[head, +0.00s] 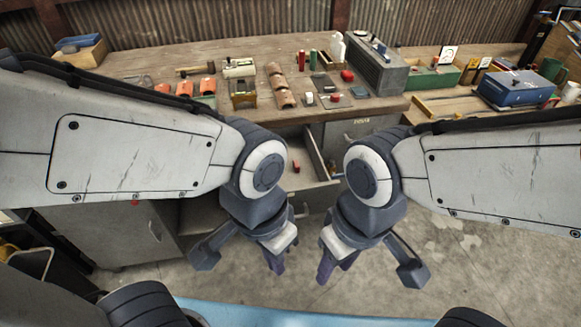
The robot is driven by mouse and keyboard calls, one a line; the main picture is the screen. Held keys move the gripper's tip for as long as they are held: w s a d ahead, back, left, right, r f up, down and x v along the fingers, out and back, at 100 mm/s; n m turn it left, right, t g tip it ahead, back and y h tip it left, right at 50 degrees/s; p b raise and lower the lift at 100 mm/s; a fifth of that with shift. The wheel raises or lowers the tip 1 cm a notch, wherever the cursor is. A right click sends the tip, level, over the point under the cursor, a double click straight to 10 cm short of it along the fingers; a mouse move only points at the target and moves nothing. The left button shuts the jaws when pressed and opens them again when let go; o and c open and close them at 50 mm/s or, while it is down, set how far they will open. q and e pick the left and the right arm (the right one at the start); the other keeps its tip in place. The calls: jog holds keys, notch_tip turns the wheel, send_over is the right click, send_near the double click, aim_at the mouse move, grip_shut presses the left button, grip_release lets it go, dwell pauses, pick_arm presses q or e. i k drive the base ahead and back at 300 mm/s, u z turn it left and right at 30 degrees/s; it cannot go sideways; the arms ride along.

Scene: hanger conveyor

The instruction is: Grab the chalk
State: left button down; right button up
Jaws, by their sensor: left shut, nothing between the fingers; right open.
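My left gripper (275,263) points down in front of the open drawer (319,155), with its fingers shut and nothing between them. My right gripper (336,265) hangs close to its right, open and empty. A small red piece (296,167) lies in the open drawer, beyond both grippers and touched by neither. It is too small to tell whether it is the chalk. I cannot pick out the chalk for certain anywhere else. My arms hide parts of the drawer and the cabinet front.
The wooden workbench (225,52) holds a mallet (195,70), several red and brown pieces, small bottles and a grey metal box (375,66). A blue toolbox (515,88) stands on the right-hand bench. The concrete floor (470,262) at the right is clear.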

aim_at(310, 97)
jog(key=z, duration=1.1)
jog(key=i, duration=1.35)
jog(key=u, duration=2.55)
